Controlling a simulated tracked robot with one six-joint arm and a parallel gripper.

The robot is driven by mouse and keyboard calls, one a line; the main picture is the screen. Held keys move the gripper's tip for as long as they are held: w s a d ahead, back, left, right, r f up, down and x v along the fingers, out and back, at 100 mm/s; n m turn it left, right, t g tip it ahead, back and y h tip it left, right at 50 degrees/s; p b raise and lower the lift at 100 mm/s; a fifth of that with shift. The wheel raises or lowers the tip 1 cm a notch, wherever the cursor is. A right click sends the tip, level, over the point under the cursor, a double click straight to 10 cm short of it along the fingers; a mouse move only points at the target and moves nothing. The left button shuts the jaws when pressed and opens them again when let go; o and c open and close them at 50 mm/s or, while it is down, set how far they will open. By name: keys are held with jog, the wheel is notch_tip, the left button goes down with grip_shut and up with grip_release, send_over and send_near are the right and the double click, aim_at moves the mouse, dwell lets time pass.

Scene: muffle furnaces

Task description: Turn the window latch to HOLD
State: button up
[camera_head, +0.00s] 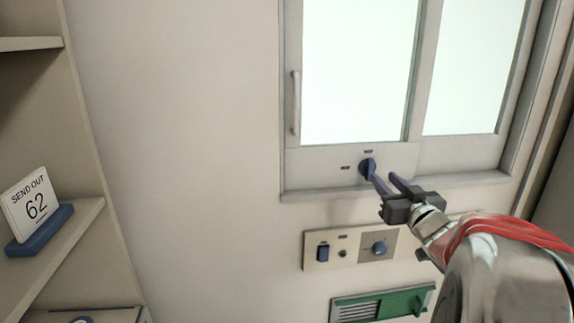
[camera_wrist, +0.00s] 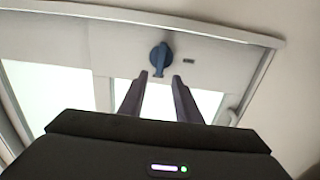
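The window latch (camera_head: 366,167) is a small blue knob on the lower rail of the window's left sash. Small dark labels sit above it and to its left, too small to read. In the wrist view the latch (camera_wrist: 161,58) shows whole, just beyond my fingertips, with one label (camera_wrist: 188,60) beside it. My gripper (camera_head: 383,180) is at the latch from the lower right, and one finger overlaps it in the head view. My gripper also shows in the wrist view (camera_wrist: 160,77), its two fingers apart with nothing between them. Whether a finger touches the latch I cannot tell.
Below the sill is a control panel (camera_head: 322,268) with a switch and a blue knob (camera_head: 379,248). Under it is a green-framed vent (camera_head: 408,302). A vertical handle (camera_head: 296,103) is on the sash's left edge. Shelves at left hold a "SEND OUT 62" sign (camera_head: 34,205).

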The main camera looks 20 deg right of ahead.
aim_at(372, 166)
jog(key=shift+x, duration=3.55)
grip_shut()
